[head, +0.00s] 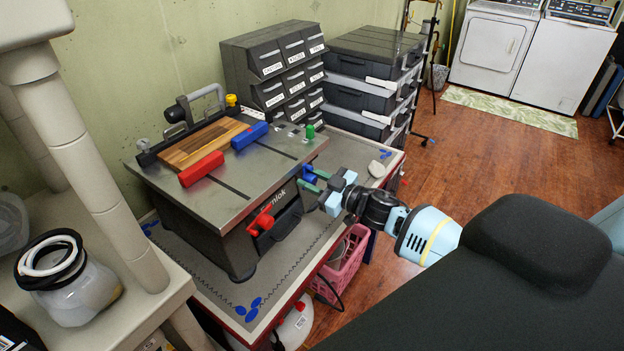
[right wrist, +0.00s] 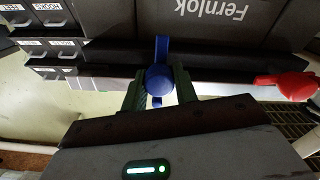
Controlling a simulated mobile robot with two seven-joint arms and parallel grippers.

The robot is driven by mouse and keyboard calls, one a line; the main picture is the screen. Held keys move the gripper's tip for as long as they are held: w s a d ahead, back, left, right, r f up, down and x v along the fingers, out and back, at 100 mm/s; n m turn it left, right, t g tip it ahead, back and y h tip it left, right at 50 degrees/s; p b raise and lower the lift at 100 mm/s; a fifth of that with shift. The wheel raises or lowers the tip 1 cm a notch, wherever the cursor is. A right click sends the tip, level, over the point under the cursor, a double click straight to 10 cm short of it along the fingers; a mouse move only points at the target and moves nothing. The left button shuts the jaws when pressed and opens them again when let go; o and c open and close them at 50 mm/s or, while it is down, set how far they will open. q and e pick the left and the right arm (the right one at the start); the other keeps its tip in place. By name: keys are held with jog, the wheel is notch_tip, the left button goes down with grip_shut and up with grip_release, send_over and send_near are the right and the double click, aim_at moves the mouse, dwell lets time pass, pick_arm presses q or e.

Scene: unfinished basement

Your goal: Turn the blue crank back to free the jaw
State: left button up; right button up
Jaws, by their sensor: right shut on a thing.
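The blue crank (right wrist: 158,78) is on the front side of a grey bench machine marked Fernlok; in the head view its blue part (head: 308,174) shows just behind the fingers. My right gripper (head: 312,182) is shut on the crank, and in the right wrist view its two green fingers (right wrist: 160,90) stand on either side of the round blue knob. The machine's table (head: 240,190) carries a wooden board (head: 203,143), a red block (head: 201,169) and a blue block (head: 249,135). I cannot tell which of these is the jaw. My left gripper is not in view.
A red handle (head: 262,220) sticks out left of the crank. Drawer units (head: 275,65) and stacked cases (head: 365,75) stand behind the machine. A pink basket (head: 345,268) is below the bench edge. A jar (head: 75,290) stands on the left shelf. Open floor lies right.

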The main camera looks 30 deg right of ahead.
jog(key=n, duration=0.4)
jog(key=shift+n, duration=0.3)
jog(key=n, duration=0.4)
jog(key=shift+a+f+n, duration=0.1)
jog(key=shift+f+n, duration=0.05)
jog(key=shift+n, duration=0.15)
jog(key=n+b, duration=0.1)
jog(key=n, duration=0.3)
jog(key=shift+s+f+n, duration=0.1)
jog(key=shift+n, duration=0.2)
jog(key=n+b, duration=0.1)
jog(key=n, duration=0.2)
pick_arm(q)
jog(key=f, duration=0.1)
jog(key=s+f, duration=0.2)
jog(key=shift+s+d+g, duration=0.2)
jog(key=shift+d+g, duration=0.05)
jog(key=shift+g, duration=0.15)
pick_arm(e)
jog(key=shift+n, duration=0.8)
jog(key=o, duration=1)
jog(key=shift+c, duration=0.2)
jog(key=shift+s, duration=0.1)
